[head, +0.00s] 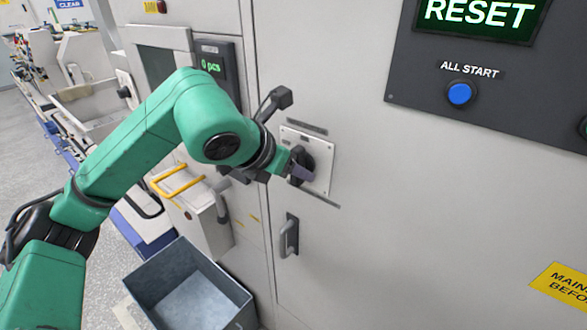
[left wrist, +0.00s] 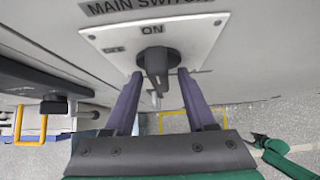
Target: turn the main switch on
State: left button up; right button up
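The main switch is a dark rotary knob (left wrist: 154,62) on a white plate (left wrist: 205,33) lettered ON, below a MAIN SWITCH label (left wrist: 135,5). In the head view the knob (head: 301,158) is partly hidden by my left gripper (head: 297,172), which reaches it from the left. In the left wrist view the two purple fingers of my left gripper (left wrist: 159,74) are spread, one on each side of the knob. Narrow gaps seem to show between fingers and knob; contact is unclear. The knob's handle points downward and toward the camera, away from the ON mark. My right gripper is not in view.
A dark door handle (head: 290,235) is below the switch plate. A grey open bin (head: 190,292) stands lower left, near a yellow handle (head: 178,182). A panel (head: 405,70) with a blue ALL START button (head: 459,94) is at upper right. The cabinet face between is clear.

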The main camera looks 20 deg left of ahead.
pick_arm(q)
jog(key=b+v, duration=0.3)
jog(key=v, duration=1.1)
jog(key=shift+s+r, duration=0.2)
jog(key=shift+s, duration=0.1)
jog(key=shift+a, duration=0.1)
